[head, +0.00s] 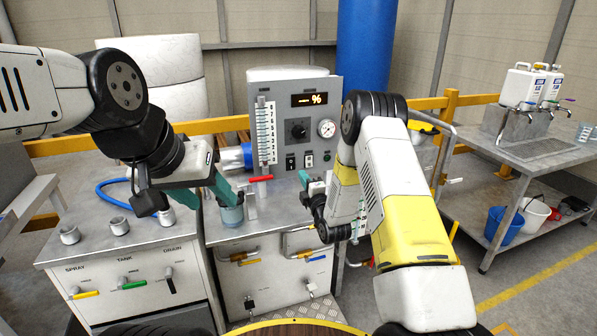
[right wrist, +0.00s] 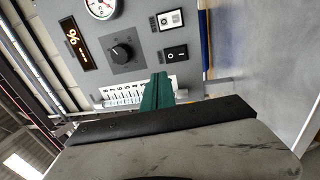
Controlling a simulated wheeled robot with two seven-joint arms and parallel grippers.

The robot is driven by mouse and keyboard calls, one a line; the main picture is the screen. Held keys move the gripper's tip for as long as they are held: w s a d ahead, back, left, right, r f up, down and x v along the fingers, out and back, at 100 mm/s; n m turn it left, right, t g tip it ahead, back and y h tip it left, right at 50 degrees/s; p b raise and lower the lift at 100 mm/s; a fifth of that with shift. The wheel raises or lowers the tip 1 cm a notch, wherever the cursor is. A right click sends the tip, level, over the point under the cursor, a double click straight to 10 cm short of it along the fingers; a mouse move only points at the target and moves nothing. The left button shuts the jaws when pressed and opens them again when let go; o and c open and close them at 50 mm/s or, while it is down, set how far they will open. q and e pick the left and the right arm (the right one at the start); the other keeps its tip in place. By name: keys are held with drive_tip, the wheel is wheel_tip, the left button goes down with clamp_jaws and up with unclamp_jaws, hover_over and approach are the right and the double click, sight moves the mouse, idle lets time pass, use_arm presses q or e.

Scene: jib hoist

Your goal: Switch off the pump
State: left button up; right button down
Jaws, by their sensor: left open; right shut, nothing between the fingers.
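The grey control panel (head: 330,100) stands at the back of the bench. It carries a black rocker switch (head: 291,162) and a pale-framed switch (head: 309,160) side by side; their labels are too small to read. In the right wrist view the black switch (right wrist: 176,53) and the pale one (right wrist: 170,19) lie beyond my fingers. My right gripper (head: 304,178) is shut and empty, just below and in front of the switches, apparently apart from them. Its green fingers (right wrist: 158,85) point at the panel. My left gripper (head: 228,190) is open beside a blue-grey jar (head: 232,212); I cannot tell whether they touch.
The panel also has a lit display (head: 309,99), a black knob (head: 298,129), a round gauge (head: 326,128) and a scaled sight tube (head: 265,130). A red-handled valve (head: 261,179) stands between my grippers. A blue cylindrical body (head: 233,157) sits behind the jar.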

drive_tip(key=shift+r+v, duration=0.15)
drive_tip(key=shift+v, duration=0.45)
drive_tip(key=shift+r+v, duration=0.15)
drive_tip(key=shift+v, duration=0.5)
drive_tip(key=d+r+m+g+h, duration=0.2)
drive_tip(key=d+r+m, duration=0.25)
drive_tip(key=r, duration=0.55)
drive_tip(key=s+d+r+m+g+h, duration=0.2)
drive_tip(key=s+d+r+m+g, duration=0.15)
drive_tip(key=s+r+m, duration=0.45)
drive_tip(key=s+d+r+m+g, duration=0.1)
drive_tip(key=s+m+g, duration=0.2)
drive_tip(key=s, duration=1.3)
drive_tip(key=s+d+r+m+g, duration=0.1)
drive_tip(key=s+m+g, duration=0.2)
drive_tip(key=s, duration=1.2)
drive_tip(key=shift+s+r+m+g, duration=0.35)
drive_tip(key=shift+s+m, duration=0.05)
drive_tip(key=shift+m, duration=0.85)
